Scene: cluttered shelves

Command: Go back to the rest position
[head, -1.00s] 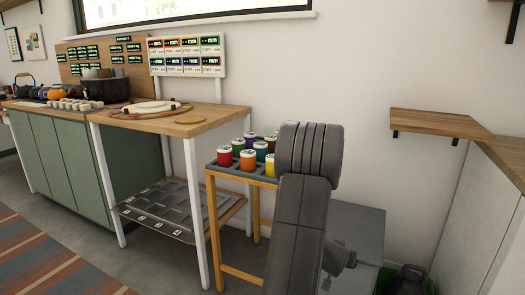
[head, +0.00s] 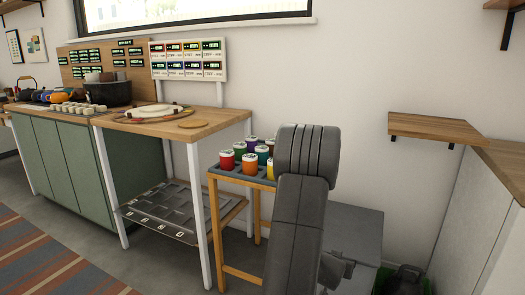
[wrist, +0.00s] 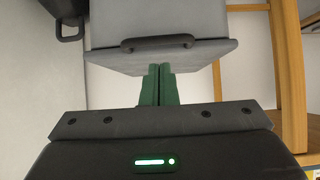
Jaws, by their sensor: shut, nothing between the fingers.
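My gripper (wrist: 161,72) shows in the wrist view with its two green fingers together and nothing between them. A grey box or cabinet front with a dark handle (wrist: 157,42) lies beyond the fingertips; I cannot tell the exact gap. In the head view my grey arm stands upright right of the middle, in front of the wooden stand, and its gripper end is hidden there.
A wooden stand (head: 213,215) holds several coloured jars (head: 250,163) close to my arm's left. A grey cabinet (head: 357,240) stands behind my arm. A wood-topped bench (head: 205,125) is on the left, a small wall shelf (head: 432,129) on the right. Open floor lies front left.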

